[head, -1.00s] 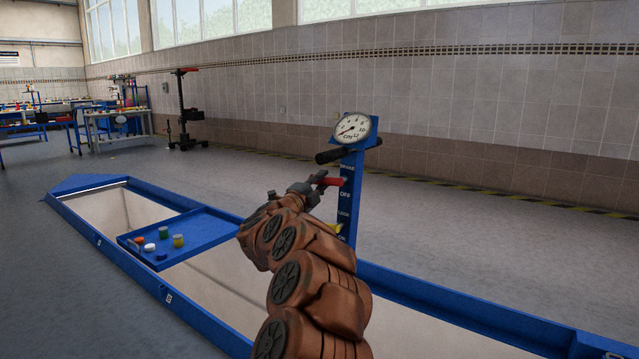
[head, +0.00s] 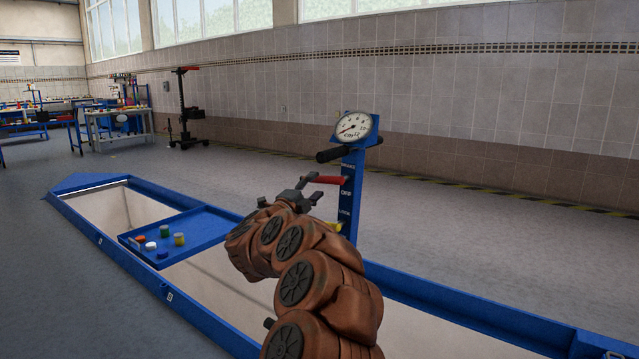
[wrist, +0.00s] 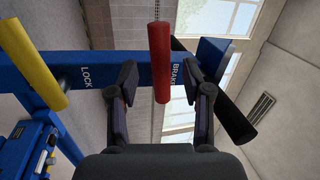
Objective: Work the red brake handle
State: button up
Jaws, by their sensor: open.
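The red brake handle (head: 328,180) sticks out to the left from the blue post (head: 352,205) below the gauge. My gripper (head: 303,192) is open near the handle's free end. Clear gaps show on both sides of the handle, and I see no contact.
A yellow handle (wrist: 32,65) is at the left in the wrist view. A black bar (head: 335,155) crosses the post under the round gauge (head: 354,126). A blue tray (head: 205,225) with small coloured parts lies across the blue-framed pit (head: 110,240). Open floor lies behind the post.

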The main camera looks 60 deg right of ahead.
jog(key=v, duration=0.7)
jog(key=shift+a, duration=0.3)
